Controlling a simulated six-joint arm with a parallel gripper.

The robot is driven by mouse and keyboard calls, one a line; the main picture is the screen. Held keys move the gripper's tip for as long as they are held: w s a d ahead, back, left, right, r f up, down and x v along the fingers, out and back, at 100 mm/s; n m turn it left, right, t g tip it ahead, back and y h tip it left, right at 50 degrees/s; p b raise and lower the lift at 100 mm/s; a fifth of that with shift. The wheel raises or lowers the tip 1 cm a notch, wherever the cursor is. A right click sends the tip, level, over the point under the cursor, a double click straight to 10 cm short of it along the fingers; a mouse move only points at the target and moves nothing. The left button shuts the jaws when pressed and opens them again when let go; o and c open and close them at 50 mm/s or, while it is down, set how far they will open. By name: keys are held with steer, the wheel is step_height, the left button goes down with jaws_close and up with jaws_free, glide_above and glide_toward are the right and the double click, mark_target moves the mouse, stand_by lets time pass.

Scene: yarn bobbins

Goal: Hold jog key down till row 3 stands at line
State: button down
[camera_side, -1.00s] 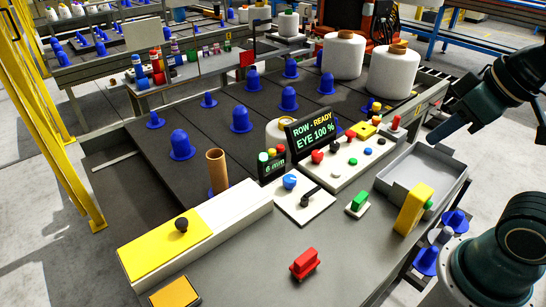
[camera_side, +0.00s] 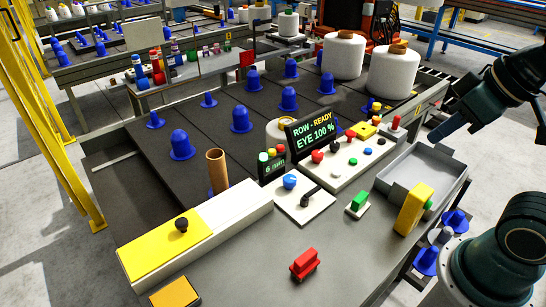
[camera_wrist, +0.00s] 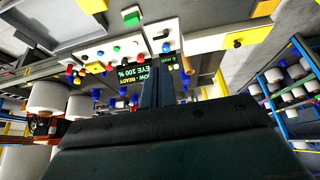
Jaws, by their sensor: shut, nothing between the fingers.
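My gripper (camera_side: 434,138) is shut and empty, held in the air at the right above the tray. Its closed fingers (camera_wrist: 160,95) also show in the wrist view. The button panel (camera_side: 341,170) carries several coloured buttons; I cannot tell which is the jog key. A display (camera_side: 313,133) behind it reads "ROW - READY" and "EYE 100 %". A smaller display (camera_side: 272,168) shows a 6 with unclear text. Blue pegs (camera_side: 241,119) stand in rows on the dark belt (camera_side: 200,118). A brown tube (camera_side: 217,171) stands upright near its front. No line is clearly marked.
A grey tray (camera_side: 424,160) lies below my gripper. A yellow block (camera_side: 413,209), green button (camera_side: 357,203), lever plate (camera_side: 305,204) and red block (camera_side: 304,264) stand on the table. A yellow-and-white box (camera_side: 195,232) is at front left. Large white bobbins (camera_side: 393,75) stand behind.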

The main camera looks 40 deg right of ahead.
steer(key=shift+w, duration=0.1)
stand_by(0.7)
steer(key=w+d+m, duration=0.2)
steer(key=w+d, duration=0.1)
steer(key=w, duration=0.4)
steer(key=w+d+m, duration=0.1)
steer(key=w+d, duration=0.2)
steer(key=w, duration=0.3)
steer(key=m+t+h, duration=0.3)
steer(key=m+h, duration=0.1)
steer(key=m, duration=0.7)
glide_above(384, 142)
step_height(384, 142, down, 23)
steer(key=shift+f, duration=0.15)
steer(key=shift+f, duration=4.3)
